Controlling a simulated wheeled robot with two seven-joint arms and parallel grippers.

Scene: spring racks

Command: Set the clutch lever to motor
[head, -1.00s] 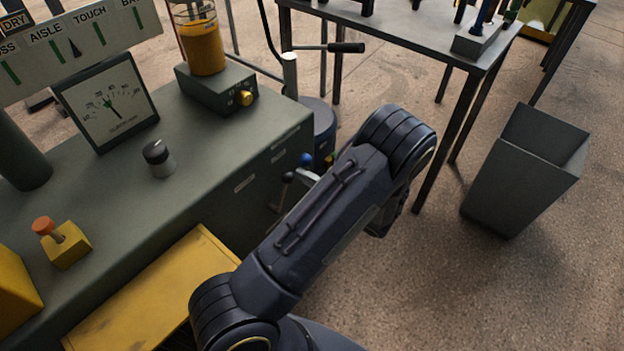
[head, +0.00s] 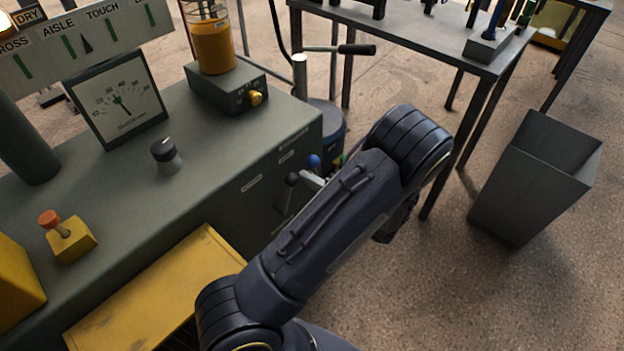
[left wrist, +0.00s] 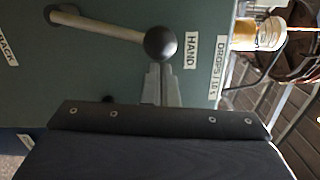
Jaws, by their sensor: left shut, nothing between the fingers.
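The lever with a dark ball knob (head: 291,179) stands on the cabinet's end face in the head view. In the left wrist view, its pale shaft and black knob (left wrist: 160,43) lie beside the HAND label (left wrist: 191,51). I take it for the clutch lever; no motor label is readable. My left gripper (head: 312,181) is partly hidden behind my forearm. In the wrist view its shut, empty fingertips (left wrist: 160,70) are against or just beside the knob, on one side of it; contact is unclear. My right gripper is out of view.
A long black-handled lever (head: 356,49) sticks out beyond the cabinet (head: 215,130). A grey bin (head: 535,175) and a table (head: 420,35) stand to the right. Open floor lies between.

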